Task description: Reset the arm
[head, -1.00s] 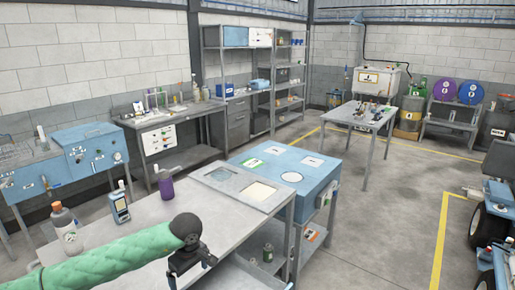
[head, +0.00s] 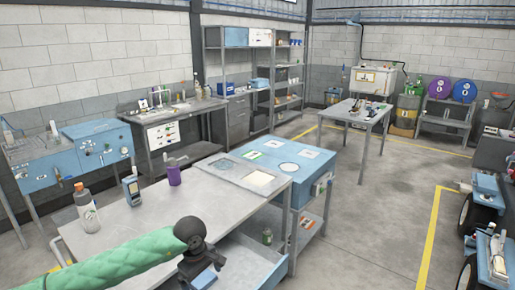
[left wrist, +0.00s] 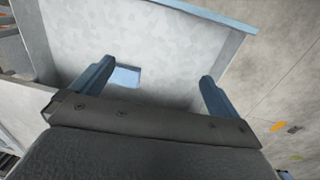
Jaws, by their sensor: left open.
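My left arm, in a green padded sleeve, comes in from the lower left in the head view. Its gripper (head: 203,277) hangs at the bottom, over the open grey drawer or tray (head: 262,262) at the front of the workbench. In the left wrist view the two blue fingers (left wrist: 153,86) stand wide apart with nothing between them. Below them is the pale tray floor (left wrist: 165,45) with a small light-blue block (left wrist: 126,76) on it, apart from the fingers. My right gripper is in neither view.
The workbench (head: 140,225) carries a bottle with an orange cap (head: 87,212), a blue handheld meter (head: 132,191) and a purple cup (head: 174,176). A blue cabinet (head: 312,190) stands at its right. The floor beyond (head: 385,200) is clear up to the carts (head: 485,210).

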